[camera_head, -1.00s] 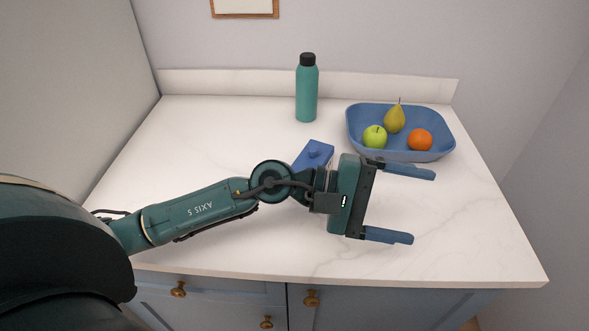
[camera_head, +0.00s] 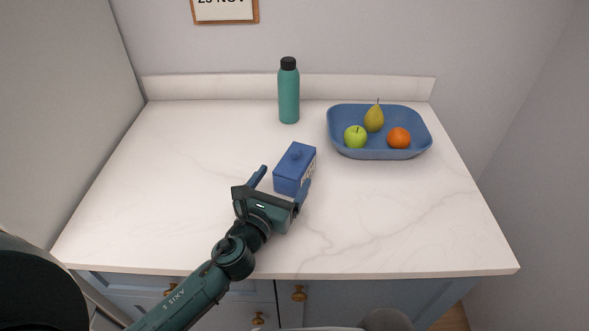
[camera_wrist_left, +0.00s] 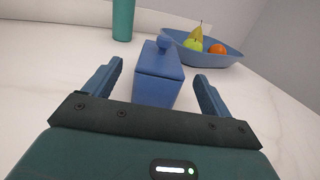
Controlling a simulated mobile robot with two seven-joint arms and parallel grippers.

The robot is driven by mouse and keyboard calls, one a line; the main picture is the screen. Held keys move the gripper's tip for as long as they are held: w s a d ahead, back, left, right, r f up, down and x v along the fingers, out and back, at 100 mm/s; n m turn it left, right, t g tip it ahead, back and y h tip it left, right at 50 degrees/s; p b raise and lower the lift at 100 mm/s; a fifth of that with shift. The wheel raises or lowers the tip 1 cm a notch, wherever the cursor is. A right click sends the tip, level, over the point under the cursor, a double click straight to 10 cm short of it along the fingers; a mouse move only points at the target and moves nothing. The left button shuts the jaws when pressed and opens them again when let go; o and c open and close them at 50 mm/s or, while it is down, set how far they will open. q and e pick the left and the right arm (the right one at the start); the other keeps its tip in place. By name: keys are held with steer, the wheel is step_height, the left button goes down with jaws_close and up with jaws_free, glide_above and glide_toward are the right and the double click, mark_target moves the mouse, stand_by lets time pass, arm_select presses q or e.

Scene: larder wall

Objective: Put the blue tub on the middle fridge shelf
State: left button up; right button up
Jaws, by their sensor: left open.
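The blue tub (camera_head: 294,170), a box with a knobbed lid and some lettering on its side, stands upright on the white counter. My left gripper (camera_head: 284,180) is open, its two fingers pointing at the tub from the front. In the left wrist view the tub (camera_wrist_left: 158,82) stands between and a little beyond the open fingers (camera_wrist_left: 158,85), with a gap on each side. I cannot tell whether the right finger touches it in the head view. The fridge and its middle shelf are not in view. My right gripper is not in view.
A teal bottle (camera_head: 289,95) with a black cap stands behind the tub. A blue fruit bowl (camera_head: 376,154) with a green apple, a pear and an orange is at the back right. The white counter (camera_head: 170,160) is clear on the left and front right.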

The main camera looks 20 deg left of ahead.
mark_target(294, 161)
arm_select(q)
steer(key=shift+w+d+p, duration=0.15)
steer(key=shift+w+d, duration=0.05)
steer(key=shift+w, duration=1.45)
steer(key=shift+w+d+p, duration=0.15)
steer(key=shift+w+d, duration=0.05)
steer(key=shift+w, duration=1.4)
